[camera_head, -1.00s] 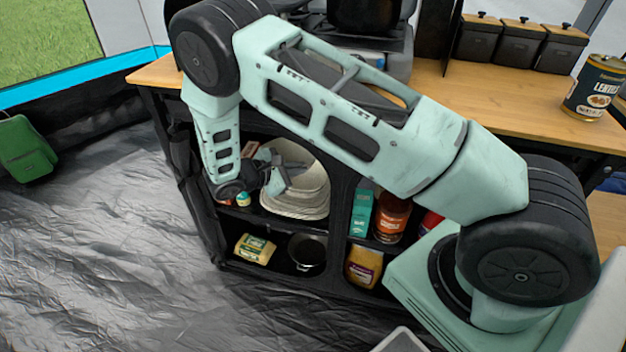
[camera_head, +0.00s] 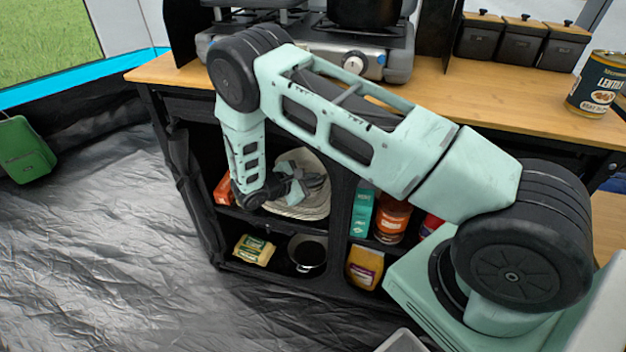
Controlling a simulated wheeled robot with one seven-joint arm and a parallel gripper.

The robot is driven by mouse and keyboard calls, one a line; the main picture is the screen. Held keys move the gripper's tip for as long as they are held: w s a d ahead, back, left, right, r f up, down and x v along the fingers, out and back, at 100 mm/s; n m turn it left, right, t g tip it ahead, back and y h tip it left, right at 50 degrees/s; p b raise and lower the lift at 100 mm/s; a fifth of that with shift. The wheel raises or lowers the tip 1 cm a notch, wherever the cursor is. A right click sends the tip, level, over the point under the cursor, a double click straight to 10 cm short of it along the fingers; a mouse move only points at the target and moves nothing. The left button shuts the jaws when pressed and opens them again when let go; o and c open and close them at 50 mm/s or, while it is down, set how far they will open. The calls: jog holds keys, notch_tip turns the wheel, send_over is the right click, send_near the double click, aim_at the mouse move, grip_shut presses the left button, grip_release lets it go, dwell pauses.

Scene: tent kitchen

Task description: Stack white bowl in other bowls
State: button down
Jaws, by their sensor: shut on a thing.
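My gripper (camera_head: 302,186) is inside the upper left shelf of the kitchen cabinet, shut on the rim of a white bowl (camera_head: 312,163). The bowl is tilted, its open side facing me. Below and behind it, pale stacked bowls (camera_head: 300,213) stand on the shelf. The held bowl is at or just above the stack; whether it is fully nested in it I cannot tell. My gripper and wrist hide part of the bowl and the left side of the stack.
An orange-red box (camera_head: 223,189) stands left of my wrist. A divider separates the teal box (camera_head: 362,212) and jars (camera_head: 391,217) at right. A pot (camera_head: 307,252) and yellow packet (camera_head: 254,250) are on the lower shelf. The stove (camera_head: 345,62) stands on the countertop above.

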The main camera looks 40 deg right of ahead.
jog(key=c, duration=1.6)
grip_release()
jog(key=v, duration=1.2)
jog(key=s+a+r+m+y, duration=0.2)
jog(key=s+a+r+y, duration=0.2)
jog(key=s+r, duration=0.3)
jog(key=s+a+r+m+y, duration=0.1)
jog(key=s+a+r+y, duration=0.4)
jog(key=s, duration=0.8)
jog(key=s+a+r+m+y, duration=0.2)
jog(key=s+a+r+y, duration=0.3)
jog(key=s+r, duration=0.5)
jog(key=shift+s+a+m+p, duration=0.2)
jog(key=shift+a+m+p, duration=0.15)
jog(key=shift+a, duration=0.2)
jog(key=shift+r, duration=0.2)
